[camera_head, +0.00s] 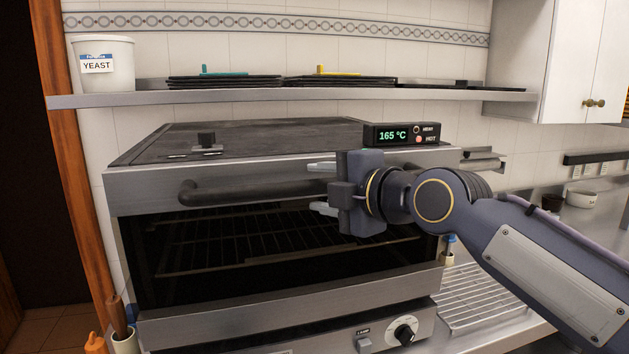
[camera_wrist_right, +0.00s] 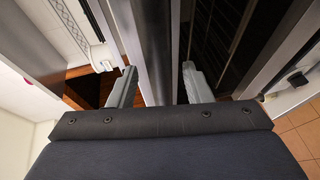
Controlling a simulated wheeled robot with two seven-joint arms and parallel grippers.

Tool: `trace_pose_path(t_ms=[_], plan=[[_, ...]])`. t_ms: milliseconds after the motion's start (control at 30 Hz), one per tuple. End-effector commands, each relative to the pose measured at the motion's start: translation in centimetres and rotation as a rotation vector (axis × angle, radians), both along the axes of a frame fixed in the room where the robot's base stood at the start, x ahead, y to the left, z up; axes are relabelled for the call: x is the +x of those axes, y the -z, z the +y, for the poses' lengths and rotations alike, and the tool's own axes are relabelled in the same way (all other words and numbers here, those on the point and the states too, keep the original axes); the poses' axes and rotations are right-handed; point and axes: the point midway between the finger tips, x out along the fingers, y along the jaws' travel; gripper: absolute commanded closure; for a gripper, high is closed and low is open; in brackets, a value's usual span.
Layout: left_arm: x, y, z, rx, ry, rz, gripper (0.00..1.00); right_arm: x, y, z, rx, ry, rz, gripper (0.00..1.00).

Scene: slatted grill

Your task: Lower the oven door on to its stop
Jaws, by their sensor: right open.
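The oven door (camera_head: 290,296) looks upright and shut on the oven, with a dark window through which wire racks show. Its dark bar handle (camera_head: 250,191) runs across the top of the door. My right gripper (camera_head: 314,187) is at the right part of the handle, fingers pointing left, one above the bar and one below. In the right wrist view the open fingers of my right gripper (camera_wrist_right: 158,70) stand on either side of a long grey bar, the handle (camera_wrist_right: 154,40). I cannot tell whether a finger touches it. My left gripper is not in view.
A temperature display (camera_head: 401,134) reading 165 °C sits on the oven's top right. A shelf (camera_head: 300,97) above holds a yeast tub (camera_head: 103,64) and dark trays. A knob (camera_head: 404,333) is below the door. A wire rack (camera_head: 480,297) lies on the counter at right.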

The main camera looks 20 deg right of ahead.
Motion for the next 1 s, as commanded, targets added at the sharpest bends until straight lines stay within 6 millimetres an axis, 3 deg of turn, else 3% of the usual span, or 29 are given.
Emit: trace_pose_path(t_ms=[200,467,800,1000], plan=[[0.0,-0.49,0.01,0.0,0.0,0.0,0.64,1.49,0.25,0.62,0.001,0.002,-0.001,0.55],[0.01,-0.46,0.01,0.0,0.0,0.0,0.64,1.56,0.33,0.63,0.001,0.002,-0.001,0.56],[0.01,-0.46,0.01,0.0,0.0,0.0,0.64,1.53,0.33,0.64,0.001,0.002,0.0,1.0],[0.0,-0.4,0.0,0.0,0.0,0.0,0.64,1.51,0.38,0.63,0.001,0.002,-0.001,1.0]])
